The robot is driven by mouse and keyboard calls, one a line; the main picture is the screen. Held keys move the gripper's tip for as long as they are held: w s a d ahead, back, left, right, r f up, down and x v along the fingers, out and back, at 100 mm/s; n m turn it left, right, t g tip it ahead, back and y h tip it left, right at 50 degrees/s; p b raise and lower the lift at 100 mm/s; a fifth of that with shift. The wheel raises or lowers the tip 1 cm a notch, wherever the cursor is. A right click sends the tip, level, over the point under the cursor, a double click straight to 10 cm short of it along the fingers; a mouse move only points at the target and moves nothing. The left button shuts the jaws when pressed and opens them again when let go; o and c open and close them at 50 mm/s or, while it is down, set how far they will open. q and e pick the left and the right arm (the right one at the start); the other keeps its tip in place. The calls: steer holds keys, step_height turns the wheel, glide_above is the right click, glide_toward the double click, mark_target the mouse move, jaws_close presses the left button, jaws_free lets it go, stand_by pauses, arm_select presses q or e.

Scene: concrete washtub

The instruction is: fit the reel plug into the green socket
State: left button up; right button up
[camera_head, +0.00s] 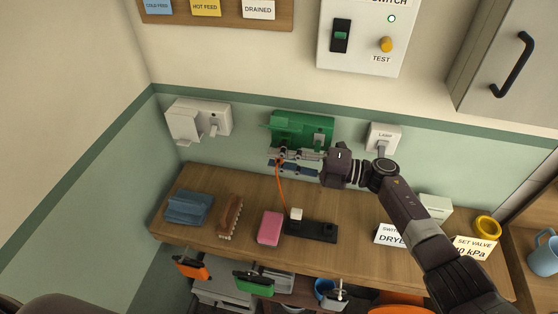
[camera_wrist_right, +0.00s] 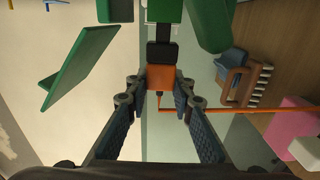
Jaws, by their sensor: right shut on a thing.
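The green socket (camera_head: 302,124) is on the back wall above the shelf, between two white wall fittings. Green parts of it (camera_wrist_right: 165,12) also show at the top of the right wrist view, with a green flap (camera_wrist_right: 80,55) at the left. My right gripper (camera_head: 281,160) is just below the socket's front. In the wrist view it is shut on the orange reel plug (camera_wrist_right: 161,77). The plug's black part lines up with the green part ahead; I cannot tell how deep it sits. The orange cable (camera_head: 281,188) hangs down to the shelf. My left gripper is out of view.

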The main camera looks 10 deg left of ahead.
steer(key=shift+w, duration=0.25)
steer(key=shift+w, duration=0.35)
steer(key=shift+w+r, duration=0.1)
steer(key=shift+w, duration=0.1)
steer(key=o, duration=1.1)
steer(key=shift+o, duration=0.2)
steer(key=shift+d, duration=0.15)
steer(key=d, duration=0.7)
steer(key=shift+d, duration=0.15)
